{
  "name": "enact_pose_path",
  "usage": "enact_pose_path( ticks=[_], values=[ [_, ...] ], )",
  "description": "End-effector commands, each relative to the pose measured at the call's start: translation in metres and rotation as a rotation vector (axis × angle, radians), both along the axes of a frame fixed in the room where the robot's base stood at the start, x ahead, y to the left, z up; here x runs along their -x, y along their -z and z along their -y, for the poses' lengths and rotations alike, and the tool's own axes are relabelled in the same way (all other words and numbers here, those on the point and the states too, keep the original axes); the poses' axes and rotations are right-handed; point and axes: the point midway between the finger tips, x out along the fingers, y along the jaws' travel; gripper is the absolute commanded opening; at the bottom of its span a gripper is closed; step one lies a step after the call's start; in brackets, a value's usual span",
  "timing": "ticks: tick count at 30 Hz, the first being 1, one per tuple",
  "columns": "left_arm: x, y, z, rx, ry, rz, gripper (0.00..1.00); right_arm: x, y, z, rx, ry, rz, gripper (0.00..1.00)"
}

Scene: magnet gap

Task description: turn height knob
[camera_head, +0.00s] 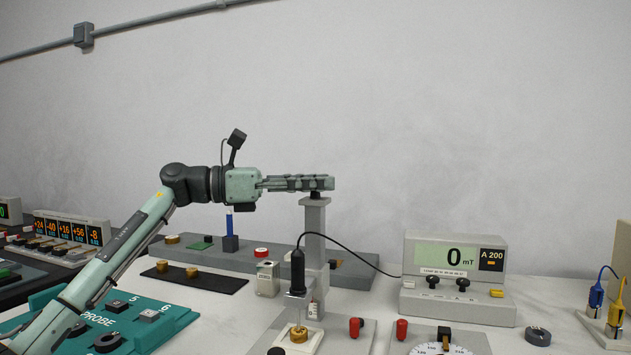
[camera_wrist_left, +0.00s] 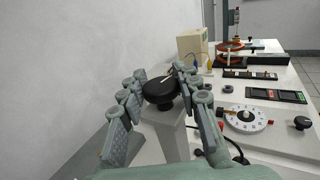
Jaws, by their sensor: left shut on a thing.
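The height knob is a round black knob with a white pointer line (camera_wrist_left: 160,88). It sits on top of the grey post (camera_head: 315,222), which stands upright at the middle of the bench; in the head view only a dark bit of the knob (camera_head: 316,195) shows below the fingers. My left gripper (camera_head: 322,183) reaches level from the left over the post top and is shut on the knob, with a finger on either side of it in the left wrist view. A black probe (camera_head: 297,272) with a cable stands upright beside the post. My right gripper is out of view.
A meter reading 0 mT (camera_head: 454,256) stands right of the post. A white dial (camera_head: 440,349) and red-ended parts lie in front. A teal probe tray (camera_head: 175,322) lies under my left arm. Space above the bench is clear.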

Motion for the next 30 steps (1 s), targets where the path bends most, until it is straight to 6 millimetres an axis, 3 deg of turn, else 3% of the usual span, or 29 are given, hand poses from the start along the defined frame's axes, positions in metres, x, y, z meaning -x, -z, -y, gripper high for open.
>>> enact_pose_path(
  ticks=[1, 2, 7, 19, 30],
  values=[
    [0.000, 0.001, 0.000, -0.002, 0.000, 0.000, 0.03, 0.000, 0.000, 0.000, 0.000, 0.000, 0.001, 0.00],
    [0.000, 0.001, 0.000, -0.002, 0.000, 0.000, 0.33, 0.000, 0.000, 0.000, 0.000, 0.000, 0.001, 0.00],
    [0.000, 0.001, 0.000, -0.002, -0.001, 0.000, 0.52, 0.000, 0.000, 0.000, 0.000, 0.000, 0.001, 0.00],
    [0.001, 0.001, -0.010, 0.000, -0.003, -0.001, 0.52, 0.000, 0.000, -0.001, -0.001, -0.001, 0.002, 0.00],
    [0.015, 0.001, -0.082, -0.002, -0.004, -0.001, 0.52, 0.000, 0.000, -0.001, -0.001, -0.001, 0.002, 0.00]
  ],
)
